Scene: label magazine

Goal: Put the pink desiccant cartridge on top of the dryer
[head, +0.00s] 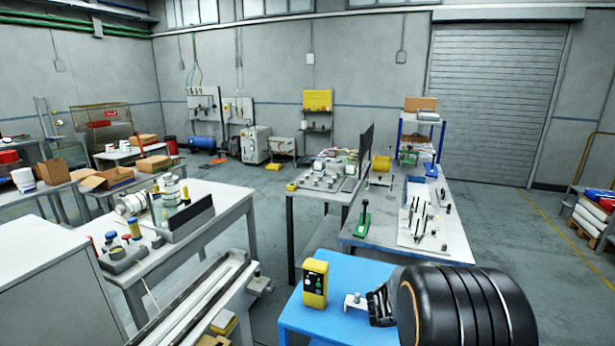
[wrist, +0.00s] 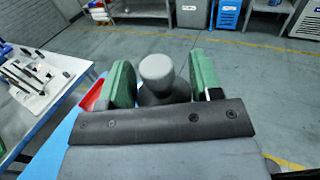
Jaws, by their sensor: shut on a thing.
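In the wrist view my gripper (wrist: 162,80) has two green finger pads. They stand on either side of a grey, round-topped thing (wrist: 156,67) with a darker lower part, and I am shut on it. Its lower end is hidden behind the dark gripper bar. I see no pink on it, so I cannot tell whether it is the desiccant cartridge. No pink cartridge shows clearly elsewhere. A pale cabinet-like machine (head: 255,144) stands on the floor at the back in the head view. I cannot tell whether it is the dryer.
A blue table (head: 338,270) close by bears a yellow button box (head: 315,283). A grey bench (head: 440,250) behind it holds a white board with small tools. A red tray (wrist: 94,93) shows beside the left finger. Grey floor (wrist: 262,82) lies open beyond my gripper.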

